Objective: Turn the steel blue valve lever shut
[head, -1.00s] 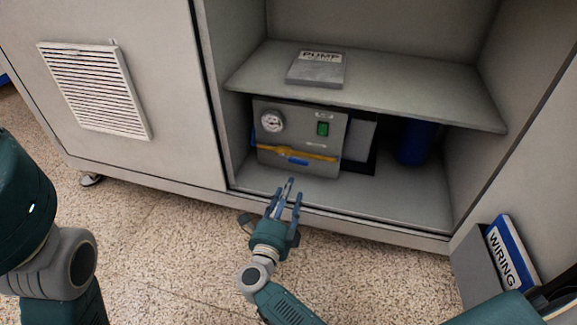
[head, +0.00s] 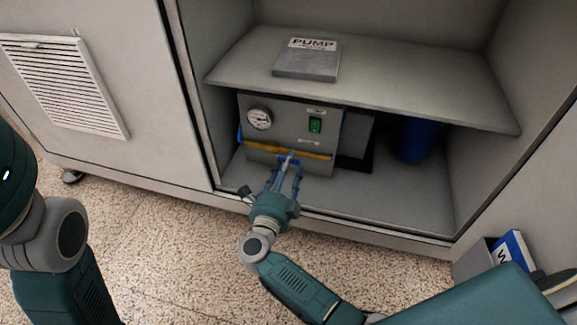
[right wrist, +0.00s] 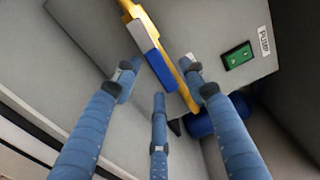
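The steel blue valve lever (right wrist: 161,70) lies along a yellow pipe (right wrist: 184,88) on the front of the grey pump box, as the right wrist view shows. In the head view the yellow pipe (head: 312,154) crosses the box (head: 281,118), and my fingers cover most of the lever. My right gripper (right wrist: 160,78) is open, with its three blue fingers spread about the lever. Whether any finger touches it I cannot tell. In the head view the right gripper (head: 285,166) reaches into the cabinet's lower bay. My left gripper is out of view.
The pump box carries a round gauge (head: 259,118) and a green switch (head: 316,125). A shelf (head: 400,90) with a PUMP-labelled block (head: 307,60) overhangs it. A blue cylinder (head: 416,140) stands right of it. The cabinet floor (head: 390,205) is clear in front.

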